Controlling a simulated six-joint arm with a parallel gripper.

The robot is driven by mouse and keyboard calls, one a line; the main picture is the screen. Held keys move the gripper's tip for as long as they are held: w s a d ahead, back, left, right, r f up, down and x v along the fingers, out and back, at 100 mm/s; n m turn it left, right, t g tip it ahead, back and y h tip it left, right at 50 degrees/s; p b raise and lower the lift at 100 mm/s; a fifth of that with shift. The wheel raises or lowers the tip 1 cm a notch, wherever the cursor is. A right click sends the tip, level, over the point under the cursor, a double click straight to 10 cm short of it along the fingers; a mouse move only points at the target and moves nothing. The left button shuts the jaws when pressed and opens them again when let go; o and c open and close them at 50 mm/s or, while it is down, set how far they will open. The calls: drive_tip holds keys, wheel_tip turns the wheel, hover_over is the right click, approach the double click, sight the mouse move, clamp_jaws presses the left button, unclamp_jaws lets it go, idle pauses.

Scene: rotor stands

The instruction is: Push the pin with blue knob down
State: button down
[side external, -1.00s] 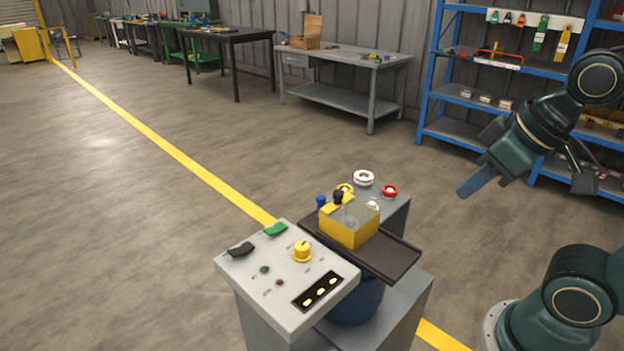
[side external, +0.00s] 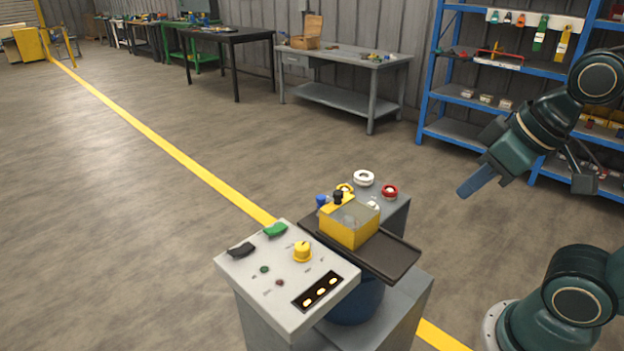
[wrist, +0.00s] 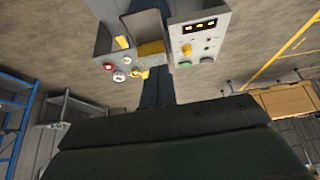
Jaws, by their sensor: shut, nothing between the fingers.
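The blue knob (side external: 321,200) stands at the back left of the yellow box (side external: 350,232), next to a black knob (side external: 338,196). The pin under the blue knob is mostly hidden by the box. My gripper (side external: 466,190) is shut and empty, in the air to the right of the stand and well apart from the knob. Its fingers point down and to the left. In the wrist view the stand shows upside down, and I cannot make out the blue knob there.
A grey control panel (side external: 282,287) with a yellow dial (side external: 302,251) is at the front left. A dark tray (side external: 393,262) lies under the box. The space between gripper and stand is clear.

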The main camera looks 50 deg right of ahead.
drive_tip(key=c, duration=1.3)
unclamp_jaws()
drive_tip(key=shift+w+r, duration=0.15)
drive_tip(key=shift+w, duration=0.05)
drive_tip(key=shift+o, duration=0.5)
drive_tip(key=shift+w+r, duration=0.15)
drive_tip(key=shift+w, duration=0.1)
drive_tip(key=w+d+r+n+g, duration=0.1)
drive_tip(key=w+r, duration=0.1)
drive_tip(key=w, duration=0.7)
drive_tip(key=w+d+r+n+g, duration=0.1)
drive_tip(key=w+g, duration=0.1)
drive_tip(key=w, duration=0.6)
drive_tip(key=w+d+f+g, duration=0.1)
drive_tip(key=w+f, duration=0.4)
drive_tip(key=w, duration=0.3)
drive_tip(key=w+d+f+n+g, duration=0.1)
drive_tip(key=w+d+f, duration=0.1)
drive_tip(key=w+f, duration=0.3)
drive_tip(key=w, duration=0.4)
drive_tip(key=shift+f+g, duration=0.2)
drive_tip(key=shift+g, duration=0.1)
